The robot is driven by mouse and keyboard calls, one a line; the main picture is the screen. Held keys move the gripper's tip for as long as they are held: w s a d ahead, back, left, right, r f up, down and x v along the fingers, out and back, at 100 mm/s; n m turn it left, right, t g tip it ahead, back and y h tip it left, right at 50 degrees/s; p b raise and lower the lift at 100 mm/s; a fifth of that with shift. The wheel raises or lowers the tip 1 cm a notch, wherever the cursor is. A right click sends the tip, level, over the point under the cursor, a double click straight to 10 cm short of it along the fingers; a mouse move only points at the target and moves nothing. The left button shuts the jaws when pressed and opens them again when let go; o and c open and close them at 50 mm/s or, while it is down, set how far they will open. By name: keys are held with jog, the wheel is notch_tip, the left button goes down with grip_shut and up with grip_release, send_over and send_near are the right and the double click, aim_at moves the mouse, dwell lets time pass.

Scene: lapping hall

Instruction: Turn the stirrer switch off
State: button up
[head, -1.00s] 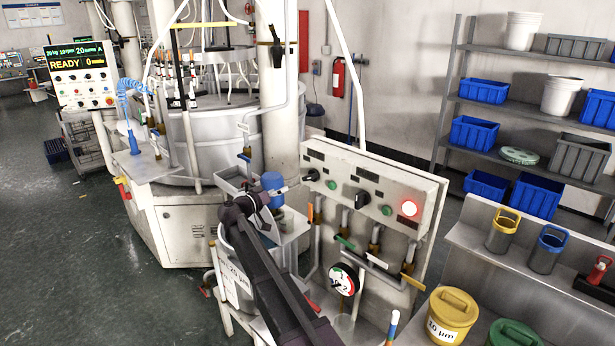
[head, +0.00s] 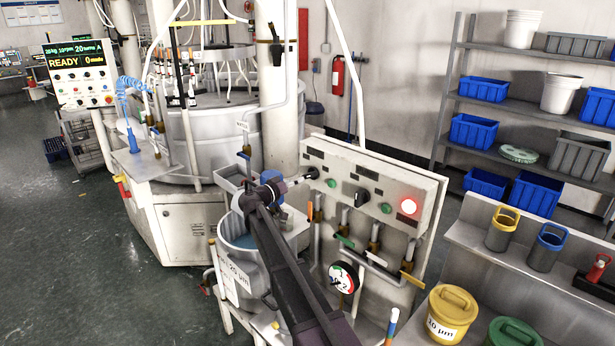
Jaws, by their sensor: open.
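A pale control panel (head: 345,170) stands upright in the middle of the head view. It carries a left black rotary switch (head: 312,173), a right black rotary switch (head: 362,200), green buttons (head: 331,183) and a lit red lamp (head: 408,206). The labels are too small to read, so I cannot tell which switch is the stirrer's. My gripper (head: 302,179) is open, with its tip right at the left switch. I cannot tell whether it touches the knob. The fingers are small and partly blend with the panel.
Under my arm stands a grey tub (head: 245,265) with liquid. A pressure gauge (head: 343,278) and valves with pipes sit below the panel. At right are a yellow-lidded bucket (head: 452,308) and a bench with cans (head: 502,230). The floor at left is clear.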

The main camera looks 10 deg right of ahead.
aim_at(306, 176)
jog(key=shift+x, duration=3.25)
jog(key=c, duration=1)
